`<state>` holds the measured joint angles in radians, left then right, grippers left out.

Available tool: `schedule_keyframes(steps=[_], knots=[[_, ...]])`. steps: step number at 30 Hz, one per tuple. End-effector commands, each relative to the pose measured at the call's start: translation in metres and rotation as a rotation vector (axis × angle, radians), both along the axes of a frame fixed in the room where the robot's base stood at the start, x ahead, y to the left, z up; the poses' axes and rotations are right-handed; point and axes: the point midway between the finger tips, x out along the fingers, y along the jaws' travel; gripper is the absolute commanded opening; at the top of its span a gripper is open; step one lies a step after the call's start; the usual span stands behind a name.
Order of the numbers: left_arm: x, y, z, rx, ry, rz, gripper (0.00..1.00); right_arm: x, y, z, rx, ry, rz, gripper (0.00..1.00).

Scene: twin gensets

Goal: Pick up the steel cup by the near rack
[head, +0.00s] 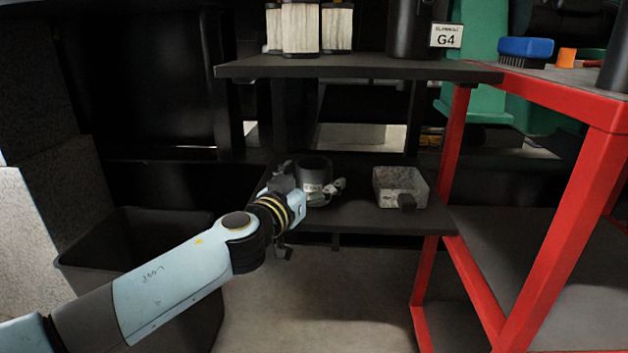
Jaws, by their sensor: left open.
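A dark grey, round, open-topped vessel (315,165), which looks like the steel cup, stands on the lower shelf of the near rack (355,217). A pale label shows on its front, and its lower part is hidden behind my gripper. My left gripper (312,177) is at the cup's near side, open, with one finger by the cup's left side and the other by its right. I cannot tell whether the fingers touch it. My right gripper is not in view.
A grey speckled box (400,183) stands right of the cup on the same shelf. A red-framed bench (553,92) stands at right, and a black bin (135,237) at left.

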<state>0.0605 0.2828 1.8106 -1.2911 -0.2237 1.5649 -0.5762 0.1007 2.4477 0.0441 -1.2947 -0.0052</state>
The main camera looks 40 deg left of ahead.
Motion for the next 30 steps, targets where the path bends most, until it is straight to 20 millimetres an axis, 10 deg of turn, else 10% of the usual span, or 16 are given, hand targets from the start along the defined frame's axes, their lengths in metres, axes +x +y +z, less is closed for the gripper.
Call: schedule_keyframes(steps=[10,25,30], knots=[[0.0121,0.0016,-0.0016,-0.001,0.002,0.0,0.89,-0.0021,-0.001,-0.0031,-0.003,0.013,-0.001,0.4],[0.0118,0.0018,-0.0013,-0.001,0.002,0.0,0.26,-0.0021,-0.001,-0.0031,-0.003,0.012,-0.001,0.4],[0.0119,0.0017,-0.0009,-0.001,0.001,0.0,0.26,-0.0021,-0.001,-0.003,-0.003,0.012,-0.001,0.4]])
